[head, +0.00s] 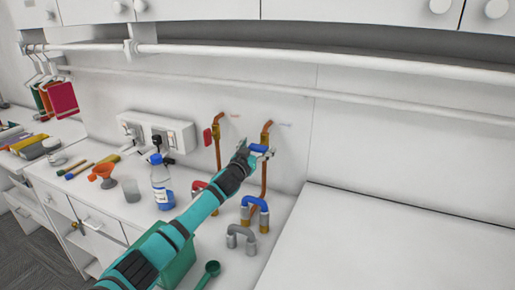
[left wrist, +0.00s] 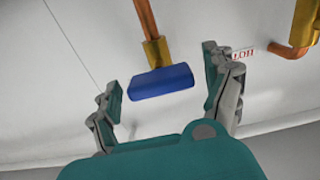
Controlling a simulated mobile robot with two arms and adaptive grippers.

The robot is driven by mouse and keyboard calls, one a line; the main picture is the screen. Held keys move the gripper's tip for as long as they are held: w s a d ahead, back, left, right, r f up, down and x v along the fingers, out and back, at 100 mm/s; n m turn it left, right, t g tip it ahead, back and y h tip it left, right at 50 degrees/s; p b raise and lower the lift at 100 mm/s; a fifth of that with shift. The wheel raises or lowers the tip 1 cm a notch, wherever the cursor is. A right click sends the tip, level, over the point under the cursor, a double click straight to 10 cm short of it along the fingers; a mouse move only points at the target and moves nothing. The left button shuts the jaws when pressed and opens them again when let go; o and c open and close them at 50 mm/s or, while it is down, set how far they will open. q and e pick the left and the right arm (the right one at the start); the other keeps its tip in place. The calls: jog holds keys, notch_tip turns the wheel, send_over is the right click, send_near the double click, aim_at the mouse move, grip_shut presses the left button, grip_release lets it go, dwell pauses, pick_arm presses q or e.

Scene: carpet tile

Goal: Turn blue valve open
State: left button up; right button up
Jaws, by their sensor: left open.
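The blue valve handle (head: 259,148) sits on the right copper pipe (head: 264,180) at the back wall. It lies crosswise to the pipe. My left gripper (head: 258,153) reaches it from the front and partly overlaps it in the head view. In the left wrist view the blue handle (left wrist: 161,82) shows between the two spread fingers of my left gripper (left wrist: 162,72), with gaps on both sides. The gripper is open and holds nothing. The brass valve body (left wrist: 157,52) shows just beyond the handle. My right gripper is not in view.
A red valve handle (head: 207,139) is on the pipe to the left. Bent pipe pieces (head: 254,210) stand below my arm. The white surface at right (head: 400,245) is clear.

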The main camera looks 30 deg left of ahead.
pick_arm(q)
jog(key=shift+c, duration=0.2)
jog(key=c, duration=1.1)
jog(key=shift+n, duration=0.4)
jog(key=n, duration=1.3)
jog(key=n+p, duration=0.1)
jog(key=n, duration=0.3)
jog(key=shift+a+f, duration=0.1)
